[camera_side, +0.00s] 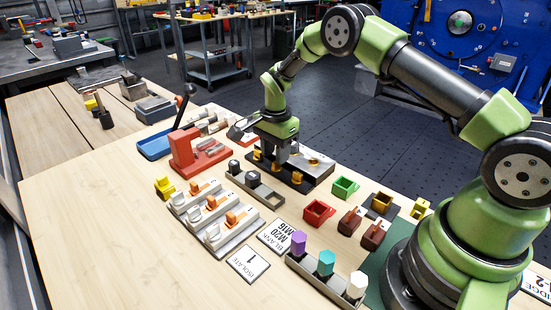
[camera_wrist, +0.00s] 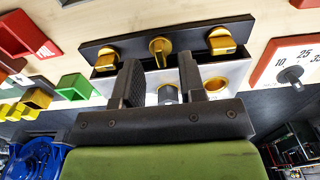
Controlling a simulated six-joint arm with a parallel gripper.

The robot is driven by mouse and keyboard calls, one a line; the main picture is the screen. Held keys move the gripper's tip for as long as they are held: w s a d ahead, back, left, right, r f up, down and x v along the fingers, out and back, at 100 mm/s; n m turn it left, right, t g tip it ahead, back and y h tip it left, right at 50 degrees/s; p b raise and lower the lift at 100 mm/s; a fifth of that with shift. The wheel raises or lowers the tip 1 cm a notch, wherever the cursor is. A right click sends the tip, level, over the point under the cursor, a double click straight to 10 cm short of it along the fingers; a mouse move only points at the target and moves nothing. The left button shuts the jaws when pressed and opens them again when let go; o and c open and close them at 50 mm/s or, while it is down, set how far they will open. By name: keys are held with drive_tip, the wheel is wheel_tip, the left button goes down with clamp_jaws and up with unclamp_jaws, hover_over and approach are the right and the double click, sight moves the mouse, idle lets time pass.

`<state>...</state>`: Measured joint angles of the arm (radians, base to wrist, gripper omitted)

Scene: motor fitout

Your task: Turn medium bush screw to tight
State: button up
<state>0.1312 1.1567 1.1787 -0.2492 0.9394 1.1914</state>
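A dark block (camera_wrist: 130,45) carries three yellow screw knobs in a row above a silver plate with gold-rimmed bushes (camera_wrist: 215,84). The middle knob (camera_wrist: 160,48) shows between my fingertips in the wrist view. The other knobs are the left one (camera_wrist: 105,61) and the right one (camera_wrist: 222,42). No size marks are readable, so I cannot tell for sure which is medium. My gripper (camera_side: 281,158) points down over the block. In the wrist view its fingers (camera_wrist: 160,66) are apart, on either side of the middle knob; contact is unclear.
A dark grey rail (camera_side: 258,187) stands in front of the block. A red fixture (camera_side: 197,153) is to its left, and a green bin (camera_side: 344,188) and a red bin (camera_side: 318,212) to its right. A dial board (camera_wrist: 270,65) lies close by in the wrist view.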

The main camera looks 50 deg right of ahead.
wheel_tip(320, 180, up, 7)
drive_tip(key=shift+r, duration=0.2)
